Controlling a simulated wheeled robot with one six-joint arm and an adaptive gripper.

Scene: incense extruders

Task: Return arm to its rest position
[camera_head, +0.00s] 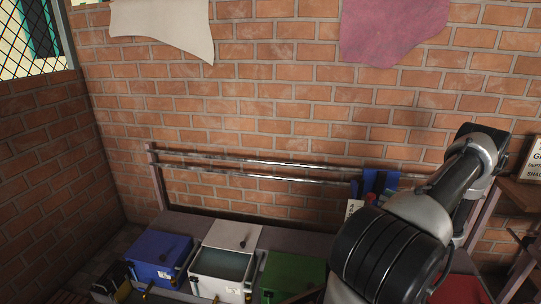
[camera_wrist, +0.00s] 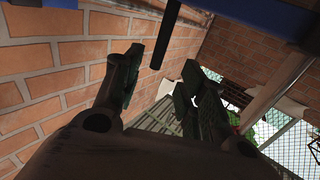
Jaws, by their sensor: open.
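My gripper (camera_wrist: 160,78) shows in the wrist view with its two dark fingers spread apart and nothing between the tips. A dark rod (camera_wrist: 167,35) hangs down just beyond the fingertips, apart from them as far as I can see. In the head view my arm rises from the bottom right and bends near the right side; the gripper itself cannot be made out there.
Along the bench (camera_head: 185,222) stand a blue box (camera_head: 158,250), a white box (camera_head: 222,266) and a green box (camera_head: 292,275). Metal rails (camera_head: 250,166) run behind. A blue object (camera_head: 374,184) is beside my arm. A blue beam (camera_wrist: 270,22) crosses above the gripper.

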